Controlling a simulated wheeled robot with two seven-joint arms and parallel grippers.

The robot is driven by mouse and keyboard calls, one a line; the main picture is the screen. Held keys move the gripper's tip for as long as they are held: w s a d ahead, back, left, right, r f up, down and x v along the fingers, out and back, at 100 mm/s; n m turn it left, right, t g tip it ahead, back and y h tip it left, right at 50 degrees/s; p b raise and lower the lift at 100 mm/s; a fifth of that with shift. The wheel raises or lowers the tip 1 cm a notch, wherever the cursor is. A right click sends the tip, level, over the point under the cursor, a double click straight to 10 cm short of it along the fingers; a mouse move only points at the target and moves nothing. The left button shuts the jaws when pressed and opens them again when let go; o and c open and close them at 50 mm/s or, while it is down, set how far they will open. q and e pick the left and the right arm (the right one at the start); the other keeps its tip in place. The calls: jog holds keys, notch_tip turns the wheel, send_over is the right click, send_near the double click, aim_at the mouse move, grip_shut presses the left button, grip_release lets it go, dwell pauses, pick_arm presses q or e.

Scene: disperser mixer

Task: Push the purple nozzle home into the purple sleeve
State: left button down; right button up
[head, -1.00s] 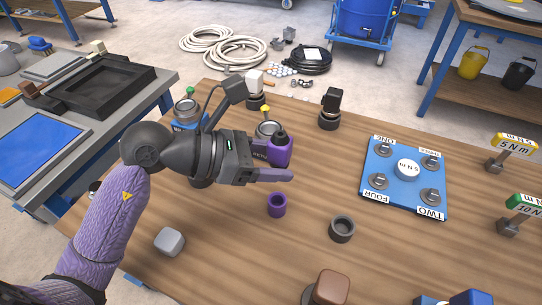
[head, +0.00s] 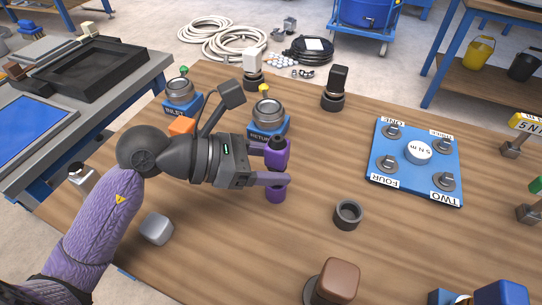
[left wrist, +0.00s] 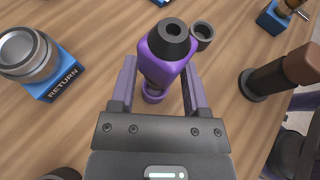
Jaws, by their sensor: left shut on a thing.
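The purple nozzle (head: 276,156), with a black tip on top, stands upright between the fingers of my left gripper (head: 277,166), which is shut on it. In the left wrist view the nozzle (left wrist: 164,66) is between the two purple fingers of the gripper (left wrist: 160,80). The purple sleeve (head: 276,195) stands on the wooden table below the nozzle, partly hidden by the near finger. In the left wrist view part of the sleeve (left wrist: 153,96) shows beneath the nozzle. I cannot tell whether the nozzle's lower end is inside the sleeve. My right gripper is not in view.
A dark ring (head: 347,214) stands to the right of the sleeve. A blue RETURN stand (head: 268,127) is close behind the gripper. A blue numbered plate (head: 414,165) lies to the right. A brown-capped piece (head: 337,280) is at the front. Table between the ring and plate is bare.

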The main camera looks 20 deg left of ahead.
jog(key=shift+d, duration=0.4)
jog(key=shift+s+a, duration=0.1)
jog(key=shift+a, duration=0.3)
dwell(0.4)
pick_arm(q)
jog(key=shift+f+b, duration=0.65)
jog(key=shift+f, duration=0.1)
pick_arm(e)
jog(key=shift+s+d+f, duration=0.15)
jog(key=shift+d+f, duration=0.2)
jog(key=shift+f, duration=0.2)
pick_arm(q)
jog(key=shift+f+b, duration=0.35)
jog(key=shift+f, duration=0.05)
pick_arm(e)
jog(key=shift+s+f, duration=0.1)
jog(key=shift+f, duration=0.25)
pick_arm(q)
jog(key=shift+f, duration=0.1)
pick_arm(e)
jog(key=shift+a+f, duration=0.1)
pick_arm(q)
jog(key=shift+f+b, duration=0.3)
jog(key=shift+b, duration=0.05)
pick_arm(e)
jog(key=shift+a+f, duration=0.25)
